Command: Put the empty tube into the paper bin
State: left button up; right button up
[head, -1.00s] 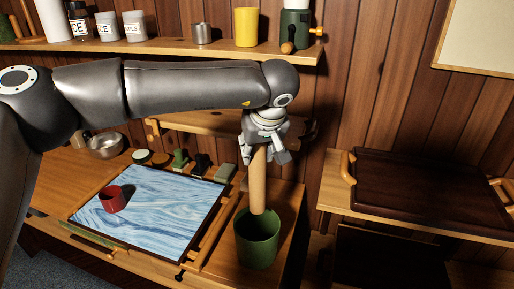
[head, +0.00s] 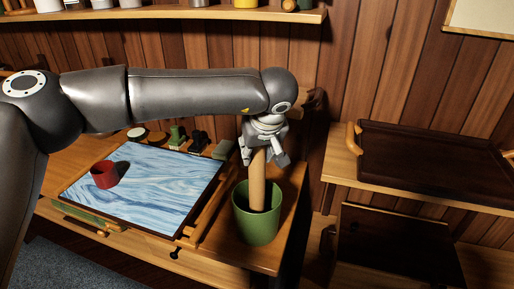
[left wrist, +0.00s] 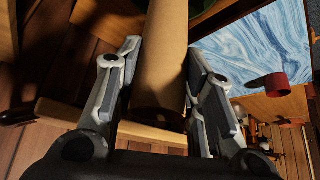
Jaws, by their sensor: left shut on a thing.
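The cardboard tube (head: 258,185) is tan and upright, and its lower end is inside the green bin (head: 255,228) in the head view. My left gripper (head: 264,157) is shut on the tube's upper part, above the bin's rim. In the left wrist view the tube (left wrist: 164,50) runs between the two fingers of my left gripper (left wrist: 160,95). The tube's bottom end is hidden by the bin's wall, so I cannot tell whether it touches the floor of the bin. My right gripper is not in view.
A blue-patterned tray (head: 150,195) with a red cup (head: 104,174) lies left of the bin. Small items stand along the tray's back edge. A dark tray (head: 430,165) with wooden handles rests on a separate stand at right. A shelf (head: 180,17) runs above.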

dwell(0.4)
pick_arm(q)
jog(key=o, duration=0.8)
jog(key=v, duration=1.2)
jog(key=shift+f, duration=0.15)
